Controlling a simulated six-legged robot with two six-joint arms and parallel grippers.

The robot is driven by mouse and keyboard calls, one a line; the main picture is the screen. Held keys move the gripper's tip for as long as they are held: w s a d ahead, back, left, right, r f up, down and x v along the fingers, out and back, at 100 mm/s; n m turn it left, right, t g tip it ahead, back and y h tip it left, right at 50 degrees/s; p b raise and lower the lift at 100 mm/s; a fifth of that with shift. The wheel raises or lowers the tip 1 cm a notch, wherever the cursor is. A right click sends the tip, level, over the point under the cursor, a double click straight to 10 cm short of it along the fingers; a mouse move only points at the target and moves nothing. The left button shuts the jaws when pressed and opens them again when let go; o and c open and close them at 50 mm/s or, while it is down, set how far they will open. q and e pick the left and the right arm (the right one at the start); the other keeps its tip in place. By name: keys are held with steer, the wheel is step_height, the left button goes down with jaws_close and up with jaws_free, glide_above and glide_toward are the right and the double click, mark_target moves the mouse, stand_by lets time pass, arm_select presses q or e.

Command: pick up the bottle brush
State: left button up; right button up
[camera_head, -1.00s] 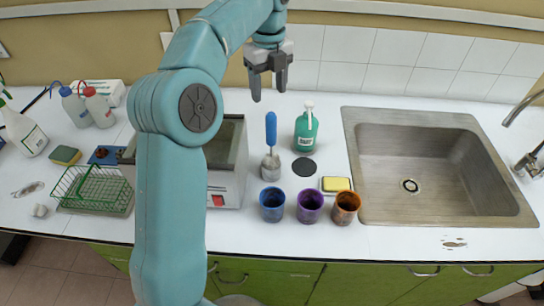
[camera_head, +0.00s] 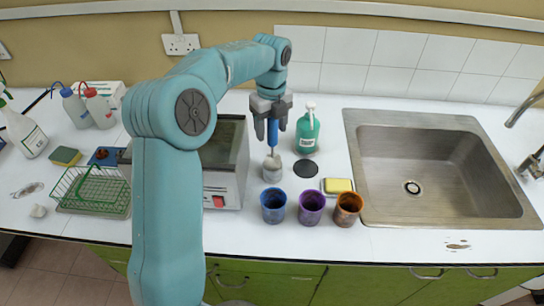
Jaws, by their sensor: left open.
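The bottle brush has a blue handle (camera_head: 272,138) and stands upright in a small grey-white holder (camera_head: 272,170) on the white counter. My left gripper (camera_head: 271,136) points down over the handle, with its two dark fingers apart on either side of the handle's upper part. The fingers look open, and I cannot tell whether either touches the handle. The top of the handle is hidden by the gripper. My right gripper is not in view.
A green pump bottle (camera_head: 307,133) stands just right of the brush. Blue (camera_head: 273,206), purple (camera_head: 311,208) and orange (camera_head: 348,209) cups stand in front, by a yellow sponge (camera_head: 338,186). A grey box-shaped device (camera_head: 227,160) is left of it. The sink (camera_head: 440,200) is at right.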

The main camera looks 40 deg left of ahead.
arm_select(q)
jaws_close()
steer(key=shift+r, duration=0.15)
